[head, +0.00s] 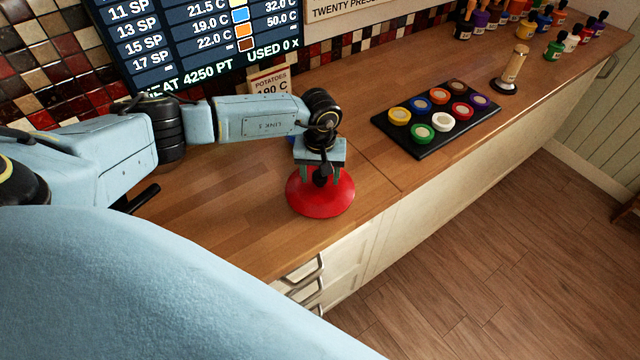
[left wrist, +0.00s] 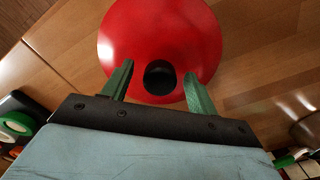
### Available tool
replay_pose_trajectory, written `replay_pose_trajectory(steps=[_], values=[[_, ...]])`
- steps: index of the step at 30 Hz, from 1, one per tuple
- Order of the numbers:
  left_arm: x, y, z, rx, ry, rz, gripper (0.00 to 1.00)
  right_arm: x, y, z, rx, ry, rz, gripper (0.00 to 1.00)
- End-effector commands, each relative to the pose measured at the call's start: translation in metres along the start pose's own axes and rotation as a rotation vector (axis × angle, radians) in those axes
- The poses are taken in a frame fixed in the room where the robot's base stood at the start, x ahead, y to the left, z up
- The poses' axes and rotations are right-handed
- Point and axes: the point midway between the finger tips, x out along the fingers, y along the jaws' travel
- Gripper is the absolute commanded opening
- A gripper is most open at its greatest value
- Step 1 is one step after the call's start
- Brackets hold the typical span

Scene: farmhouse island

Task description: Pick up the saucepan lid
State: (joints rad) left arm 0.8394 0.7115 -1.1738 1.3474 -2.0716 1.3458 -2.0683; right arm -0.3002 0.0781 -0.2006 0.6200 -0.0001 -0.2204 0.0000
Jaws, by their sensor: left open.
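The saucepan lid is a red disc (head: 318,203) with a black knob (head: 321,176), lying on the wooden counter. In the left wrist view the red lid (left wrist: 160,30) fills the top middle and its black knob (left wrist: 160,77) shows from above. My left gripper (head: 321,180) points down over the lid. Its green fingers (left wrist: 158,85) are open, one on each side of the knob, with gaps between. How far the fingertips are above the lid is hard to tell. My right gripper is not in view.
A black tray (head: 446,140) with several coloured round pieces lies to the right on the counter (head: 380,90). A wooden-handled tool (head: 511,70) stands beyond it. Several small bottles (head: 553,50) stand at the far end. A "potatoes" card (head: 270,82) stands by the wall.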

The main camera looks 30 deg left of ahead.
Motion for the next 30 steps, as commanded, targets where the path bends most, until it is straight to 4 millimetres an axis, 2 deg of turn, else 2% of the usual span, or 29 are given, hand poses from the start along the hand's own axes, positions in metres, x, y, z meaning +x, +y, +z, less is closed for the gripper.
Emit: replay_pose_trajectory(steps=[7,20,30], values=[[0.0015,0.0001,-0.0001,0.001,0.000,0.000,0.57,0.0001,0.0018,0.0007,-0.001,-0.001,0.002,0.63],[0.0010,0.0001,-0.0003,0.000,0.000,0.001,0.01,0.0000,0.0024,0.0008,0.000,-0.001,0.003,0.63],[-0.0018,0.0004,-0.0011,0.000,0.002,0.002,0.00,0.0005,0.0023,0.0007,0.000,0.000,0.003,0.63]])
